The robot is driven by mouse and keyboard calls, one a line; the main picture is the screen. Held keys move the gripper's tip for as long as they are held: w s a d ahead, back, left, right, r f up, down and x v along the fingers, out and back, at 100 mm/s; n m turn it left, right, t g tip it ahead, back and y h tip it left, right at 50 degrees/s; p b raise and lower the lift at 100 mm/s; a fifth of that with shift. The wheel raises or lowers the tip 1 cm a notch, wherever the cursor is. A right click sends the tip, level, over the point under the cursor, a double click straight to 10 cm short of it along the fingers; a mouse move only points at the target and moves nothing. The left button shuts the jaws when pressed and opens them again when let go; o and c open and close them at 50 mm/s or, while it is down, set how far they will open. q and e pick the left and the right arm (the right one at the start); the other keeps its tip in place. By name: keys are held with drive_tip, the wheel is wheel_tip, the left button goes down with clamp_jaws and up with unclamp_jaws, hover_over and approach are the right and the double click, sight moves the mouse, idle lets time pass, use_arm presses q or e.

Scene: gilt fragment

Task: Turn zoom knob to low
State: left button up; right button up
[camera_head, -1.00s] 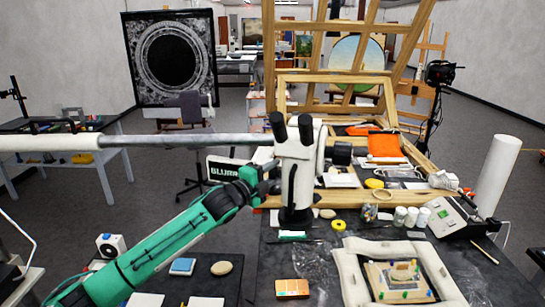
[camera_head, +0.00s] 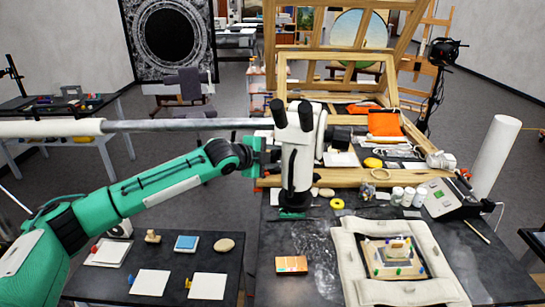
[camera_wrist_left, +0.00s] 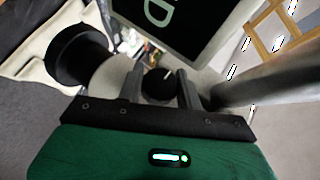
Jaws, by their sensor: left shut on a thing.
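The white microscope (camera_head: 303,165) with black eyepieces stands on the dark table, on its long horizontal boom. My left gripper (camera_head: 259,158) is at the left side of its body, at mid-height. In the left wrist view a round black knob (camera_wrist_left: 159,87) with a white mark sits between the two fingers of my left gripper (camera_wrist_left: 160,90). The fingers are shut on the knob. Which setting the mark points to cannot be read. In the head view the knob is hidden by the gripper. My right gripper is not in view.
The grey boom (camera_head: 185,125) runs just above my left arm. A dark screen (camera_wrist_left: 165,15) with a light frame is close by in the left wrist view. A padded frame with a gilt fragment (camera_head: 395,257) lies on the table in front of the microscope.

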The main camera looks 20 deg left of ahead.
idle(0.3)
use_arm(q)
drive_tip(key=o, duration=1)
drive_tip(key=shift+s+a+r+b, duration=0.1)
drive_tip(key=shift+s+a+b, duration=0.2)
drive_tip(key=shift+s+b, duration=0.15)
drive_tip(key=b+v, duration=0.5)
drive_tip(key=v, duration=0.7)
drive_tip(key=shift+s+r, duration=0.15)
drive_tip(key=shift+s, duration=0.1)
drive_tip(key=shift+a, duration=0.1)
